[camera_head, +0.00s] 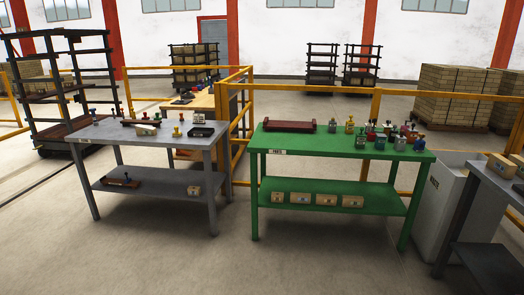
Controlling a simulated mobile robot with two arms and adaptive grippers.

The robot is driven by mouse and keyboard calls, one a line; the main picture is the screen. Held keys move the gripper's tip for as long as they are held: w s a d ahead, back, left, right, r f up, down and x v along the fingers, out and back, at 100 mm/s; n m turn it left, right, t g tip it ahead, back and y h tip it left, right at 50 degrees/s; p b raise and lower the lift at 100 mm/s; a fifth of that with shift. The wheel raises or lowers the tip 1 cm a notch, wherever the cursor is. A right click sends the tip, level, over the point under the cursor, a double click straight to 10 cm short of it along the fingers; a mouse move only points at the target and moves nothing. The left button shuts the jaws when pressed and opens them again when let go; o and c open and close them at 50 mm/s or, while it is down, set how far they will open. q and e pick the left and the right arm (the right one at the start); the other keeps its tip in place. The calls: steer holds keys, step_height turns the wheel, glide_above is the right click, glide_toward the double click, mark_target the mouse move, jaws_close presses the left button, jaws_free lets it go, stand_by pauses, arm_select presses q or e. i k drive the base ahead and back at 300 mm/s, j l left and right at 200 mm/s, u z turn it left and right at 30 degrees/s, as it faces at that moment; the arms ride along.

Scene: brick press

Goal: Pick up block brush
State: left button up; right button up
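I cannot tell for certain which item is the block brush. A dark, long item (141,123) lies on top of the grey table (108,131) at the left. A brown block-like item (120,181) with a small blue part lies on that table's lower shelf. A long dark red item (289,126) lies on the green table (335,154) to the right. All are small and at a distance. Neither of my grippers is in view.
Several small bottles and stamps (397,143) crowd the green table's right end; several light bricks (327,199) sit on its lower shelf. A yellow railing (310,90) runs behind. A grey bin (443,205) stands at right. The floor in front is clear.

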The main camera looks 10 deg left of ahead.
mark_target(177, 133)
steer(key=i+j, duration=0.2)
steer(key=i, duration=0.3)
steer(key=i+j+u, duration=0.1)
steer(key=i, duration=0.45)
steer(key=i+j, duration=0.3)
steer(key=i, duration=0.2)
steer(key=i+j, duration=0.1)
steer(key=j, duration=0.25)
steer(key=j+u, duration=0.15)
steer(key=j, duration=0.25)
steer(key=i+j, duration=0.15)
steer(key=j, duration=0.2)
steer(key=i+j+u, duration=0.1)
steer(key=j, duration=0.25)
steer(key=i+j+u, duration=0.1)
steer(key=j, duration=0.25)
steer(key=i+z, duration=0.15)
steer(key=i, duration=0.7)
steer(key=i+j+z, duration=0.15)
steer(key=i, duration=0.65)
